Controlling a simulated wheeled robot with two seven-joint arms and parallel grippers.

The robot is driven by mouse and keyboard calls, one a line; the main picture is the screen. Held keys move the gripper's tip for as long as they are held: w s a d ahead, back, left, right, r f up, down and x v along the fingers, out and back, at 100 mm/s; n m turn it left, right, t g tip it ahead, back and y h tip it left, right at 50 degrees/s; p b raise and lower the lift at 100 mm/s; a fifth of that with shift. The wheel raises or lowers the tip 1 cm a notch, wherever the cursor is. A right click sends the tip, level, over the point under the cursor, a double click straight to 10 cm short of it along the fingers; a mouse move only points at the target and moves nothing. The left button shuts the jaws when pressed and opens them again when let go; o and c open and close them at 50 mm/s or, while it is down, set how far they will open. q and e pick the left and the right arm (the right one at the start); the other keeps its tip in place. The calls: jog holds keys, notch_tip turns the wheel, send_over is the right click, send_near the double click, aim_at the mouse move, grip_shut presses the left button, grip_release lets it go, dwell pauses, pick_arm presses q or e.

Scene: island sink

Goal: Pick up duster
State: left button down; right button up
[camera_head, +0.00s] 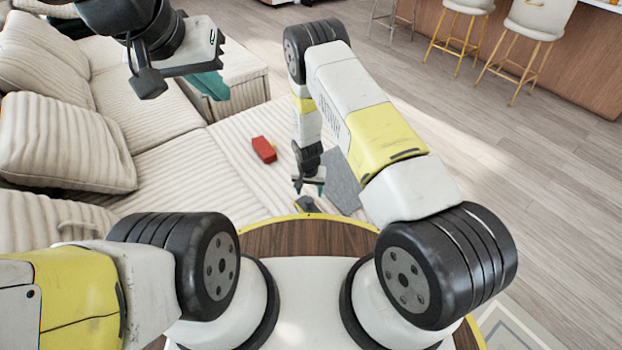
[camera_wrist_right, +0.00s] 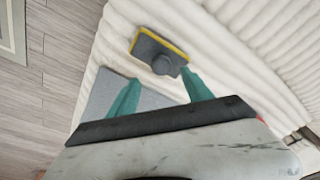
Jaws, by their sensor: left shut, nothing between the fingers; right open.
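The duster, a dark grey block with a yellow edge and a round knob, lies on the cream ribbed sofa in the right wrist view (camera_wrist_right: 145,46). In the head view only a small part of it (camera_head: 304,203) shows below my right gripper. My right gripper (camera_head: 310,188) points down at the sofa, open and empty. In the right wrist view its teal fingertips (camera_wrist_right: 163,82) are apart, with the duster just beyond them; contact cannot be told. My left gripper (camera_head: 209,86) is raised over the sofa at upper left, shut and empty.
A red object (camera_head: 263,149) lies on the sofa seat (camera_head: 175,155), left of my right gripper. A flat grey item (camera_head: 343,180) lies right of the gripper, partly behind my right arm. Cushions (camera_head: 65,145) line the left. Stools (camera_head: 536,22) and open wooden floor are at right.

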aim_at(309, 200)
jog(key=f, duration=0.6)
jog(key=shift+w+a+f, duration=0.15)
jog(key=shift+w+f, duration=0.2)
grip_shut()
